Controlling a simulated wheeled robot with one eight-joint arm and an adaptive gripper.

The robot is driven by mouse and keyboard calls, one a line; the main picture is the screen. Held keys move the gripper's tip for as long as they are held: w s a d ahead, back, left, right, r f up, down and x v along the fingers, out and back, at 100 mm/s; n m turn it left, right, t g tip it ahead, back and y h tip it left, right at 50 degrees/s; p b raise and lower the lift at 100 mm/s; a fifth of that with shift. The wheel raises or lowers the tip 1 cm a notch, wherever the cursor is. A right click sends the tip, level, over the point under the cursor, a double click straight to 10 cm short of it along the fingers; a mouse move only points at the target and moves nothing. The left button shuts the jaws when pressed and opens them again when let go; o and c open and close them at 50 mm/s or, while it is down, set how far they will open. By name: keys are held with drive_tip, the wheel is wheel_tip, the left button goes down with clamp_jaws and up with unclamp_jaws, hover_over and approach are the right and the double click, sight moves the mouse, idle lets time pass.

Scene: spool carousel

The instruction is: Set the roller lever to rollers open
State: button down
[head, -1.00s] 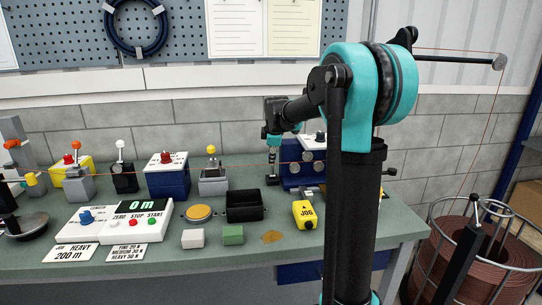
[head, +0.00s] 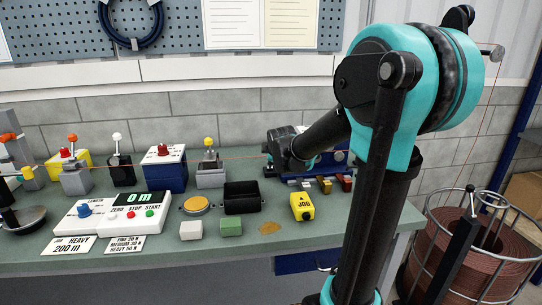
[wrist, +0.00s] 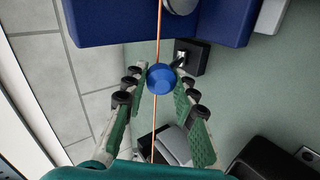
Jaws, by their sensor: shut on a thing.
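In the wrist view, a round blue knob (wrist: 161,79) tops a short lever whose metal stem (wrist: 181,58) leans from a small black base (wrist: 186,66). My gripper (wrist: 159,75) has its green-padded fingers on either side of this knob and is shut on it. The blue roller block (wrist: 112,20) is just beyond the lever. In the head view the block (head: 343,158) is partly covered by my arm. The lever and my fingertips are hidden there behind my wrist.
An orange wire passes by the knob in the wrist view (wrist: 158,30). A black open bin (head: 243,205), a yellow JOG box (head: 303,207) and a grey stand with a yellow knob (head: 210,178) are on the bench near my arm. Several other levers stand at left.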

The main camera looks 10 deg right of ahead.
drive_tip(key=shift+s+f, duration=0.2)
drive_tip(key=c, duration=1.2)
unclamp_jaws()
drive_tip(key=shift+w, duration=0.1)
drive_tip(key=shift+r, duration=0.1)
drive_tip(key=shift+v, duration=5.95)
